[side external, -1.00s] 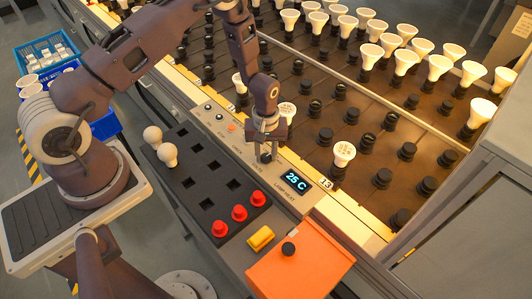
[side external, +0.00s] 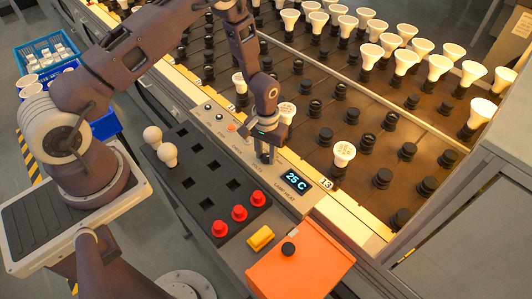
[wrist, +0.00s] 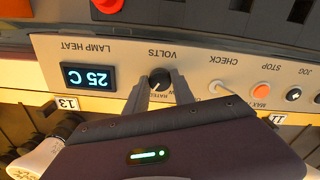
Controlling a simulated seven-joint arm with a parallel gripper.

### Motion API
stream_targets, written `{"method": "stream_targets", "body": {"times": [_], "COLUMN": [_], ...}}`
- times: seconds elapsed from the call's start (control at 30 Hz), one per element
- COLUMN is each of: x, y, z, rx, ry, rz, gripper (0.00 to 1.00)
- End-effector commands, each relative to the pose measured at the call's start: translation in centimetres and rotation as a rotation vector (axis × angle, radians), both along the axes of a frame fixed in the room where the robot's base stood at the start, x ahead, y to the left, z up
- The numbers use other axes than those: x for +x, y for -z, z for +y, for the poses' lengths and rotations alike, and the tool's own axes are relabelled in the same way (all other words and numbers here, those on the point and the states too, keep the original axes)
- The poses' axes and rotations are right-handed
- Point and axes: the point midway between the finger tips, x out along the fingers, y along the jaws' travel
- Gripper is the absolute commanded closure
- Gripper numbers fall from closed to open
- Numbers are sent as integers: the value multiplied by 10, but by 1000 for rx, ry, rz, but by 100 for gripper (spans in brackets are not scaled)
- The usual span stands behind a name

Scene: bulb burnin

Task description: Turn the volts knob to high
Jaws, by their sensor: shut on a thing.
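The volts knob (wrist: 159,80) is a small black round knob with a pale pointer line on the grey control panel, with the word VOLTS printed beside it in the wrist view. My gripper (wrist: 160,84) has its two fingers on either side of the knob, shut on it. Printing near the knob is partly covered by the fingers, so the high mark cannot be read.
A lamp heat display (side external: 295,180) reads 25 C. An orange button (wrist: 261,90) and a check switch (wrist: 221,88) sit along the panel. Red plugs (side external: 239,212), an orange box (side external: 300,268) and a rack with several bulbs (side external: 400,62) stand nearby.

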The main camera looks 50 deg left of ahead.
Motion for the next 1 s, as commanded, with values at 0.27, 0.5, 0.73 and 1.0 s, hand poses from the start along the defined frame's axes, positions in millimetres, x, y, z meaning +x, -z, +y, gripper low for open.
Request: {"method": "stream_targets", "body": {"times": [0.27,0.5,0.73,1.0], "x": [1,1,1,1], "y": [-1,-1,-1,-1], "z": [0,0,0,0], "rx": [-1,0,0,0], "ry": [122,165,171,170], "rz": [-1,-1,-1,-1], "gripper": [100,100,100,50]}}
